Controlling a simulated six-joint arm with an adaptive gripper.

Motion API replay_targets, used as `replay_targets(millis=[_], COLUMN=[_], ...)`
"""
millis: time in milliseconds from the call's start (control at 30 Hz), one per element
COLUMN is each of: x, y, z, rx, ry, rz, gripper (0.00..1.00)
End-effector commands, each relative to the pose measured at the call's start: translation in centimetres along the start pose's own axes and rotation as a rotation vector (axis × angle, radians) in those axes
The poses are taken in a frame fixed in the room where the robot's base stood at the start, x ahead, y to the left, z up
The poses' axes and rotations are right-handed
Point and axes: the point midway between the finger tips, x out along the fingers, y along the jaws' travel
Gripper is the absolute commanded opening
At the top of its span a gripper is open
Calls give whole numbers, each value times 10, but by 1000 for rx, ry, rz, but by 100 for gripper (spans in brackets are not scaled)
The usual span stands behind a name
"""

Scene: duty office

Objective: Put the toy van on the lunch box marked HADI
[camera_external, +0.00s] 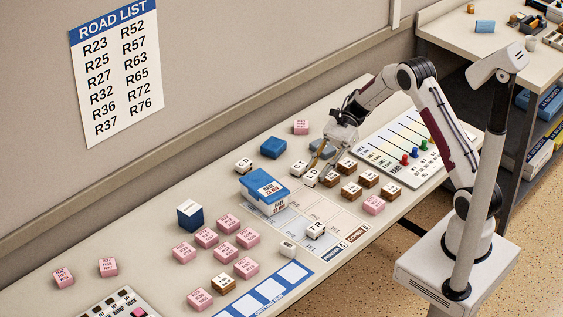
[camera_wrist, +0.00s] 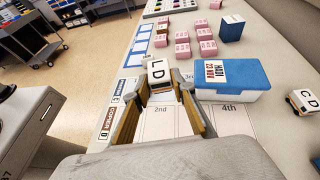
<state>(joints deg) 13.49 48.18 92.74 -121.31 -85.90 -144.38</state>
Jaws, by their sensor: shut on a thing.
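My gripper (camera_external: 318,172) is shut on a small white toy van (camera_external: 311,178) over the printed sheet; in the wrist view its top reads LD (camera_wrist: 158,72), between the two fingertips. Whether it touches the sheet I cannot tell. The lunch box marked HADI (camera_wrist: 238,90) is blue with a white and red label; in the outside view the blue box (camera_external: 252,194) lies left of my gripper, apart from the held van. Another white van, marked CD (camera_wrist: 305,103), stands nearer the wrist camera, right of the lunch box.
Pink blocks (camera_external: 206,238) and a dark blue box (camera_external: 190,216) lie to the left. Brown-and-white blocks (camera_external: 368,178) stand close to the right of my gripper. A white van marked FR (camera_external: 315,229) is on the sheet.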

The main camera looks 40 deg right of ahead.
Motion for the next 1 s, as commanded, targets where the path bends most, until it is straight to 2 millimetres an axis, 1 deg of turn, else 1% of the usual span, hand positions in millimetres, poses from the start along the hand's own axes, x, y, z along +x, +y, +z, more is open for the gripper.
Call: replay_targets(millis=[33,67,233,367,467,600,700,833,1000], x=[8,13,33,41,40,32,27,24,23], y=[-7,-11,-47,-75,-95,-115,-124,-130,-131], z=[12,19,52,71,79,77,73,69,68], rx=[-1,0,46,92,130,177,196,210,213], ry=[2,0,1,0,0,0,1,1,0], rz=[-8,-13,-122,-232,-321,-427,-476,-509,-518], gripper=[5,5,5,5,5,5,5,5,5])
